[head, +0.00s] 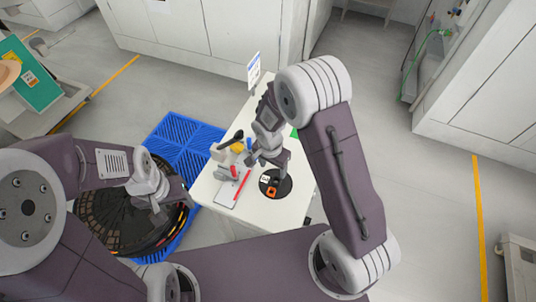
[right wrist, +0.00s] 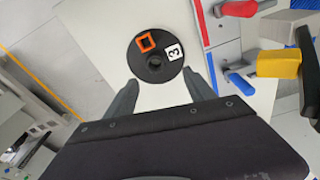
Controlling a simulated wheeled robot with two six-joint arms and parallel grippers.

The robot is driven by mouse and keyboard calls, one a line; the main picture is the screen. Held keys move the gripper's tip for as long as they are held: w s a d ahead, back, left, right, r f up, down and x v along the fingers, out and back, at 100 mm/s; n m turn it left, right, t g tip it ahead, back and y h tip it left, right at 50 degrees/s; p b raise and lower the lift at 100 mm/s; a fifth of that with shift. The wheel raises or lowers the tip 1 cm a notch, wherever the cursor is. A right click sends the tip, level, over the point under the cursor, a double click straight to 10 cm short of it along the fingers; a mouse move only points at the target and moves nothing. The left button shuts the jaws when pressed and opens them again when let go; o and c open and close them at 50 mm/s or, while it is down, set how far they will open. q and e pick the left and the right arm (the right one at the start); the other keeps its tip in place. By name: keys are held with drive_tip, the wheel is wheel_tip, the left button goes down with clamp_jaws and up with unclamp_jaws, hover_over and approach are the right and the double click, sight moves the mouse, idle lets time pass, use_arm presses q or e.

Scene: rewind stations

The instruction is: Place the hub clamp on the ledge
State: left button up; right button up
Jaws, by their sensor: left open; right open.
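In the right wrist view the disc (right wrist: 150,72) shows whole, just beyond and between my fingertips. My right gripper (head: 268,160) is open and empty above the worktop, close to the disc. My left gripper (head: 172,201) is open and empty above a large dark reel (head: 100,222) at left. I cannot tell which surface is the ledge.
A red bar (head: 243,184), a yellow block (head: 238,147) and small red and blue handles crowd the worktop left of the disc. A blue pallet (head: 183,134) is on the floor at left. A sign (head: 254,70) stands at the worktop's far end. Open floor lies at right.

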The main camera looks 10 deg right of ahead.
sight(276, 178)
drive_tip(key=shift+w+a, duration=0.1)
drive_tip(key=shift+w, duration=0.1)
drive_tip(key=f, duration=0.3)
drive_tip(key=d+f, duration=0.1)
drive_tip(key=shift+s+f, duration=0.15)
drive_tip(key=shift+s, duration=0.2)
drive_tip(key=f, duration=0.4)
drive_tip(key=shift+d+f+p, duration=0.15)
drive_tip(key=shift+d+p, duration=0.15)
use_arm(q)
drive_tip(key=shift+s+d+r, duration=0.45)
drive_tip(key=shift+s+r, duration=0.1)
drive_tip(key=shift+r, duration=0.2)
use_arm(e)
drive_tip(key=shift+w+a, duration=0.1)
clamp_jaws()
